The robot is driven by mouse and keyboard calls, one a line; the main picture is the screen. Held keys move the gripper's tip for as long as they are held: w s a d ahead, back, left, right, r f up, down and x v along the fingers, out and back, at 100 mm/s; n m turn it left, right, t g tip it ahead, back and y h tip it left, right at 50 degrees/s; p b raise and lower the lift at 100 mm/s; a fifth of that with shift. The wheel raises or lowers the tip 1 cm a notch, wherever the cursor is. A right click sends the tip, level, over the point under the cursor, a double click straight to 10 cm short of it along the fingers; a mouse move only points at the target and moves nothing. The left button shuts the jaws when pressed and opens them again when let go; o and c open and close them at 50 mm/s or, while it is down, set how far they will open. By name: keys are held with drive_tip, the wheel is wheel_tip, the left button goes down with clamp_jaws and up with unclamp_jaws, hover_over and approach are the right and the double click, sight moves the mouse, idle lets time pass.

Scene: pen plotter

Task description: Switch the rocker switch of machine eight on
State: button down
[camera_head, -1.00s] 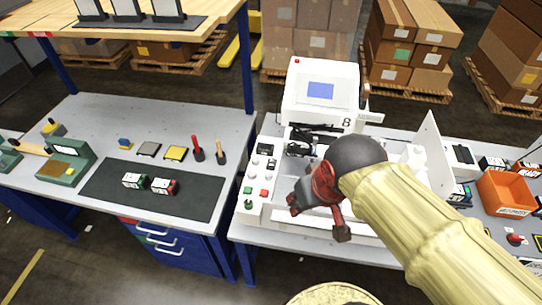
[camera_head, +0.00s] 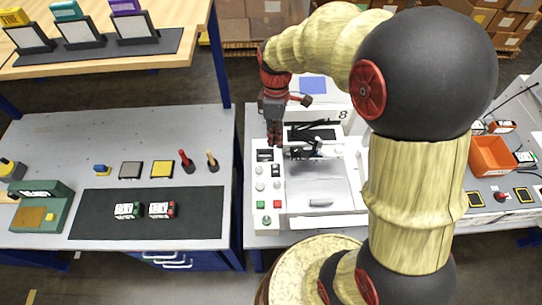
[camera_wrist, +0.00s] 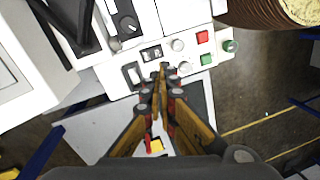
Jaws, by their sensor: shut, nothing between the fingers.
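Machine eight (camera_head: 325,165) is the white plotter with an "8" beside its screen. Its control panel (camera_head: 269,232) runs along its left side. My gripper (camera_head: 273,143) points down over the panel's far end in the head view. It is shut and empty.
The panel also has red (camera_wrist: 203,37) and green (camera_wrist: 206,58) buttons and white knobs. A side table with a dark mat (camera_head: 95,220) stands left. An orange bin (camera_head: 490,155) stands right. My arm hides the machine's right part.

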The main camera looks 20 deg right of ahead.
sight(275, 174)
drive_tip(key=shift+r+n, duration=0.25)
drive_tip(key=shift+n, duration=1.15)
drive_tip(key=f, duration=0.4)
drive_tip(key=s+f, duration=0.1)
drive_tip(key=f, duration=0.4)
drive_tip(key=s+f+b, duration=0.1)
drive_tip(key=f, duration=0.3)
drive_tip(key=shift+s+a+f, duration=0.1)
drive_tip(key=shift+a+f, duration=0.25)
drive_tip(key=shift+f, duration=0.05)
drive_tip(key=shift+f, duration=0.1)
drive_tip(key=shift+s+a+f+t+b, duration=0.1)
drive_tip(key=shift+s+f+t+b, duration=0.1)
drive_tip(key=shift+f+t+b, duration=0.35)
drive_tip(key=shift+r, duration=0.25)
drive_tip(key=shift+w+d+r, duration=0.15)
drive_tip(key=shift+w, duration=0.25)
drive_tip(key=shift+w+d+r, duration=0.1)
drive_tip(key=shift+w, duration=0.25)
